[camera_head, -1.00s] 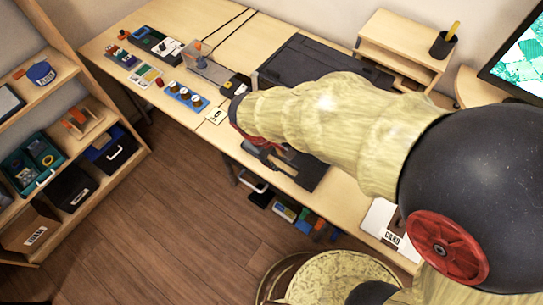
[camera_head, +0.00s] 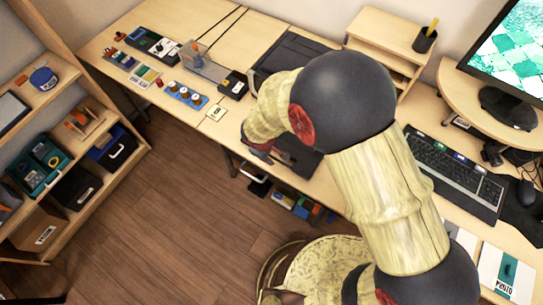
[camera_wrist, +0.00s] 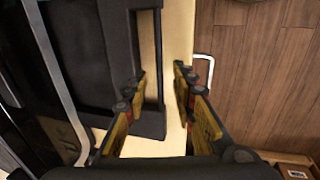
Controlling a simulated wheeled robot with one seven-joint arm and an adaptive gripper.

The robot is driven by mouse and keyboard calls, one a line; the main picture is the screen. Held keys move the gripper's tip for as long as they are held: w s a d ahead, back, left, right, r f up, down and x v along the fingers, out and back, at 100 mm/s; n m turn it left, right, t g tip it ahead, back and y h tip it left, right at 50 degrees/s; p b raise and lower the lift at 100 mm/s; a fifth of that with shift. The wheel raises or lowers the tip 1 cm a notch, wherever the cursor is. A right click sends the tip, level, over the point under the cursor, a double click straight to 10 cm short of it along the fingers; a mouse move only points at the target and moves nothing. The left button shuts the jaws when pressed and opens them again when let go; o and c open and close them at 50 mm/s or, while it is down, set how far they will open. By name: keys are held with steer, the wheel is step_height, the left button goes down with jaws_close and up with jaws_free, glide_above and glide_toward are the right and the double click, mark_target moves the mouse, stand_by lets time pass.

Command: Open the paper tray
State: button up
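A large black machine (camera_head: 291,53) sits on the desk, partly hidden behind my arm. Its dark tray-like front part (camera_head: 306,160) shows below my arm at the desk's front edge; I take this for the paper tray. In the wrist view a black frame with a raised outer bar (camera_wrist: 158,50) fills the left middle. My gripper (camera_wrist: 160,76) is open, with one finger over the black frame and the other on the desk-edge side, the bar between them. I cannot tell whether the fingers touch it. In the head view my gripper is mostly hidden by my arm.
A blue holder with several round items (camera_head: 187,95) and a small black box (camera_head: 233,86) lie left of the machine. A white handle (camera_wrist: 204,70) sticks out beside the desk edge. A keyboard (camera_head: 455,175) lies right. Open floor (camera_head: 190,220) lies in front.

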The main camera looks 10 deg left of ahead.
steer(key=shift+x, duration=1.25)
steer(key=shift+c, duration=0.9)
steer(key=c, duration=0.4)
jaws_close()
